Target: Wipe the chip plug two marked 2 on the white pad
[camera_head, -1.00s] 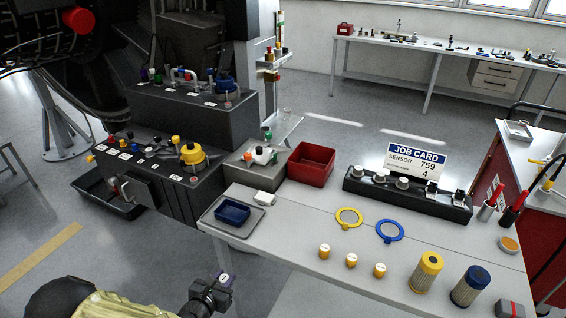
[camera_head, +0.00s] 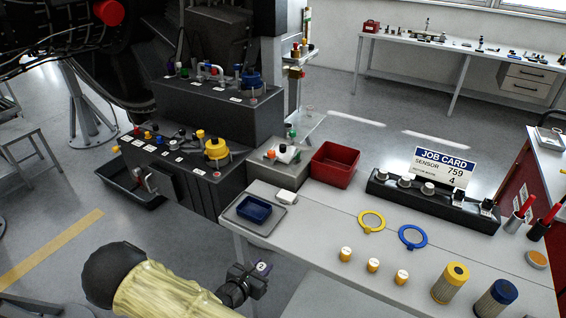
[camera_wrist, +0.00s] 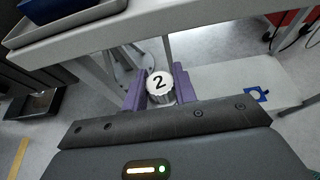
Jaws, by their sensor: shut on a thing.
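The plug marked 2 (camera_wrist: 158,84) is a white-topped, ribbed round piece with its number facing the wrist camera. My gripper (camera_wrist: 160,90) is shut on it, with a purple finger on each side. In the head view my gripper (camera_head: 262,268) is off the table's front left edge, clear of the tabletop. A small white block (camera_head: 286,196), which looks like the white pad, lies on the table beside the grey tray. The pad does not show in the wrist view.
The grey tray (camera_head: 270,228) holding a blue bin (camera_head: 254,210) sits at the table's left corner. A red bin (camera_head: 335,165) stands behind the pad. Yellow (camera_head: 371,221) and blue rings and several yellow-and-white plugs lie to the right. The table edge (camera_wrist: 105,42) crosses the wrist view.

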